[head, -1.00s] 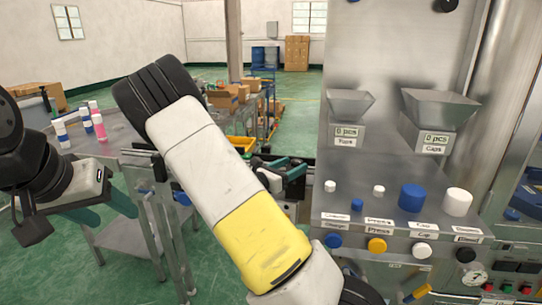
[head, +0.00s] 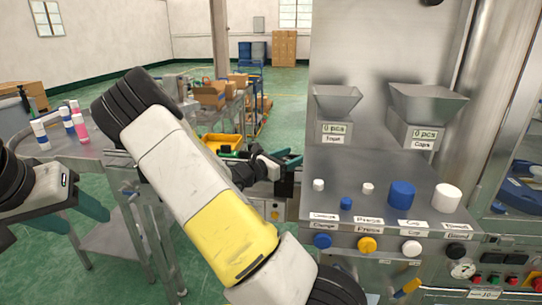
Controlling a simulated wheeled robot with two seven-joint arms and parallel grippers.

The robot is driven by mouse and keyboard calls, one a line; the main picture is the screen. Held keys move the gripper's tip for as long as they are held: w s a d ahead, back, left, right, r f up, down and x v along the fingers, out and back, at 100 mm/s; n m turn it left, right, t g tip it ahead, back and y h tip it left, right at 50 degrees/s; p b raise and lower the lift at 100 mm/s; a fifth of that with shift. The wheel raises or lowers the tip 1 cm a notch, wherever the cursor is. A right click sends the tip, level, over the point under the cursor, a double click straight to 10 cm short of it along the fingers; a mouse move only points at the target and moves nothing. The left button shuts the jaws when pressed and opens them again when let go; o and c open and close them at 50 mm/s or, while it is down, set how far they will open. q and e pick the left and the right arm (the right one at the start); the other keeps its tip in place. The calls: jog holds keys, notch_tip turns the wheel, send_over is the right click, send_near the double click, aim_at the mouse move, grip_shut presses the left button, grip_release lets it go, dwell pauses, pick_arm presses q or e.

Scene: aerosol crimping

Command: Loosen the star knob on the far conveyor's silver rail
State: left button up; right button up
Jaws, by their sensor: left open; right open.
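I cannot make out the star knob or clearly identify the far conveyor's silver rail; my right arm covers much of the middle. My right gripper (head: 288,170) is open beyond that arm, just left of the steel machine, with teal and dark fingers. I cannot tell whether it touches anything. My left gripper (head: 90,212) is open at the left edge, its teal fingers pointing right and down. It is in front of a steel frame with legs (head: 155,245) and apart from my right gripper.
A steel crimping machine (head: 385,175) with buttons and hoppers fills the right side. White, blue and pink cans (head: 80,127) stand on a metal table at left. A yellow bin (head: 220,141) and boxes (head: 209,97) lie behind. Green floor is open at the back.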

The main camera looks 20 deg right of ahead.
grip_shut()
jog(key=shift+w+n+t, duration=0.1)
jog(key=shift+n+t, duration=0.3)
jog(key=shift+t, duration=0.2)
dwell(0.3)
jog(key=shift+w+a+n+t+y, duration=0.1)
jog(key=shift+w+n+t+y, duration=0.1)
jog(key=shift+n+t+y, duration=0.8)
jog(key=shift+w+a+n+t+y, duration=0.15)
jog(key=shift+n+t+y, duration=0.45)
jog(key=shift+t, duration=0.7)
jog(key=shift+w+n+t+y, duration=0.15)
jog(key=shift+n+t+y, duration=0.4)
jog(key=shift+t, duration=0.25)
jog(key=shift+w+a+n+t+y, duration=0.1)
jog(key=shift+a+n+t+y, duration=0.1)
jog(key=shift+n+t+y, duration=0.2)
grip_release()
